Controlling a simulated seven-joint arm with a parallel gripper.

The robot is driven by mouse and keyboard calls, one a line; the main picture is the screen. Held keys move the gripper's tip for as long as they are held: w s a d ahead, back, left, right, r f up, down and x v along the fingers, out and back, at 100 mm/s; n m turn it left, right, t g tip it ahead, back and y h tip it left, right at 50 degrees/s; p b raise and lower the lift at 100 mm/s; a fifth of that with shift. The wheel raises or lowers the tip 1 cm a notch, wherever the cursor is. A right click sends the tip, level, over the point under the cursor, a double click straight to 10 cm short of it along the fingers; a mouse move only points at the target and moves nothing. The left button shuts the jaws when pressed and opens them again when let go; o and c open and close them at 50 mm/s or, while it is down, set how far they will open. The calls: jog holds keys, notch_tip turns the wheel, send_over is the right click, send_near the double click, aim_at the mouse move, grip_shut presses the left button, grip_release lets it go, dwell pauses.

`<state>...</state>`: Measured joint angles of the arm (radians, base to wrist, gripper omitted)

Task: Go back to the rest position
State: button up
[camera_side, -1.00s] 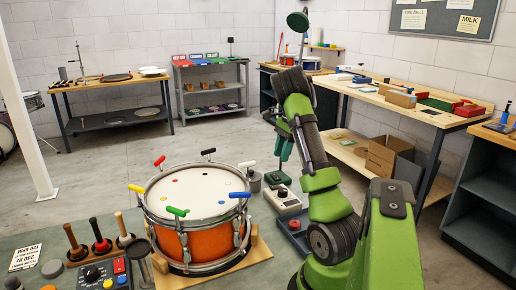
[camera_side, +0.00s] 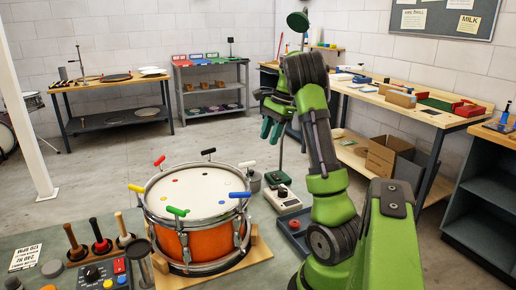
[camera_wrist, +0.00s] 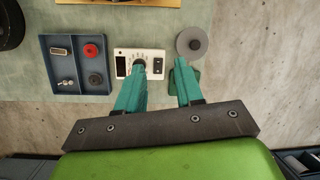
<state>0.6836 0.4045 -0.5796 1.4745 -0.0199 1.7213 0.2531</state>
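My gripper (camera_side: 271,129) is in the air to the right of and above the drum in the side view, with its teal fingers pointing down. In the wrist view my gripper (camera_wrist: 160,78) shows its two fingers spread apart with nothing between them. The orange drum (camera_side: 205,195) stands upright on a wooden cradle on the bench, with several coloured tension keys around its rim.
Below the fingers are a white control box (camera_wrist: 139,62), a blue tray (camera_wrist: 76,65) with small parts and a grey disc (camera_wrist: 191,43). Wooden-handled tools (camera_side: 100,238) stand in a rack left of the drum. Space above the bench is free.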

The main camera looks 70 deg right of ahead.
jog(key=w+a+r+n+t, duration=0.1)
jog(key=w+a+n, duration=0.15)
jog(key=a, duration=0.45)
jog(key=w+a+r+n, duration=0.15)
jog(key=a+n, duration=0.25)
jog(key=a, duration=0.4)
jog(key=w+a+r+n+t, duration=0.1)
jog(key=w+a+r+n, duration=0.1)
jog(key=a+n, duration=0.35)
jog(key=s+a+f+n+t, duration=0.1)
jog(key=s+a+n, duration=0.2)
jog(key=a, duration=0.6)
jog(key=s+a+f+n+t, duration=0.1)
jog(key=s+a+n, duration=0.2)
jog(key=a, duration=0.7)
jog(key=shift+s+f+n, duration=0.2)
jog(key=shift+s+n, duration=0.2)
jog(key=shift+n, duration=0.7)
jog(key=shift+c, duration=0.3)
